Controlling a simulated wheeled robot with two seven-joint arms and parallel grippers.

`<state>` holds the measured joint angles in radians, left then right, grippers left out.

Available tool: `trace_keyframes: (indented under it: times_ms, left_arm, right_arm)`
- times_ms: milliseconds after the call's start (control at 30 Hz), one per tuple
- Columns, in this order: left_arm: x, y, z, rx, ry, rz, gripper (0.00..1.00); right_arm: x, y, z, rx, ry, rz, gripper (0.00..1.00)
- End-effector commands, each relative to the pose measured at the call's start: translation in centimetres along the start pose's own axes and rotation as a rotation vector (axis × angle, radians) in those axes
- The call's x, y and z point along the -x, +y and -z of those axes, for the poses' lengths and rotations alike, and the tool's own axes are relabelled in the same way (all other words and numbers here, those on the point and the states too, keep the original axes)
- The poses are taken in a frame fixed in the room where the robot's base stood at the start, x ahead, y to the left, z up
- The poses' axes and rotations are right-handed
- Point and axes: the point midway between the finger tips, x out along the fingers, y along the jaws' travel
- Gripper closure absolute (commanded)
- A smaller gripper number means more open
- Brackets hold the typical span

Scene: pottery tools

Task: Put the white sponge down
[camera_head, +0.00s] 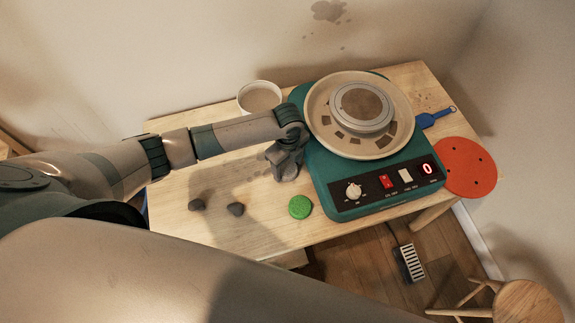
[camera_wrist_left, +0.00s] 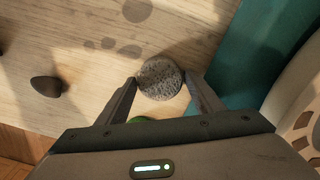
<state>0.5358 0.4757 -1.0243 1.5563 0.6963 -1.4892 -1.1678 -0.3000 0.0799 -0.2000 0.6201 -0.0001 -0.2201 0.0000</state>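The sponge (camera_wrist_left: 160,78) shows in the left wrist view as a round, pitted disc, grey in the shade rather than clear white. It sits between the two fingertips of my left gripper (camera_wrist_left: 160,80), which meet its opposite sides. I cannot tell whether its underside touches the table. In the head view my left gripper (camera_head: 285,164) points down over the wooden table, just left of the pottery wheel, and hides the sponge. My right gripper is not in view.
The teal pottery wheel (camera_head: 335,201) stands right of the gripper. A green round piece (camera_head: 299,207) lies in front. Two dark lumps (camera_head: 236,209) lie to the left. A white bowl (camera_head: 260,97) stands behind. A red disc (camera_head: 466,168) is at the far right. Bare wood (camera_head: 180,220) surrounds the lumps.

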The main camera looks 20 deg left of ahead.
Motion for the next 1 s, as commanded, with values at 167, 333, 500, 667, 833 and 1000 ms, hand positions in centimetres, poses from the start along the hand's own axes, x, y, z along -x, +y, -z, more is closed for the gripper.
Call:
trace_keyframes:
  times_ms: [167, 333, 500, 667, 833, 1000]
  left_arm:
    - [0.0, 0.0, 0.0, 0.000, 0.000, 0.000, 0.39]
    - [0.5, -0.1, 0.0, 0.000, 0.000, 0.002, 0.39]
    - [2.0, -0.1, 0.0, 0.000, 0.001, 0.003, 0.39]
    - [4.5, -0.2, -0.1, 0.000, 0.000, 0.005, 0.39]
    - [7.6, -0.2, 0.0, -0.001, 0.000, 0.004, 0.39]
    - [10.3, -0.1, 0.0, -0.001, -0.001, 0.004, 0.39]
  right_arm:
    - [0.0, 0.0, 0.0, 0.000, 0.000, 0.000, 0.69]
    - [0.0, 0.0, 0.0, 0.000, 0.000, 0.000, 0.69]
    - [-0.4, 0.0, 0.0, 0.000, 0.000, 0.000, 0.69]
    - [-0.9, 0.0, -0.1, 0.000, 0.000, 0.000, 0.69]
    - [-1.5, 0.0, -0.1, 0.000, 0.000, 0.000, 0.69]
    - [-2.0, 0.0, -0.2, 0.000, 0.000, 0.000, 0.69]
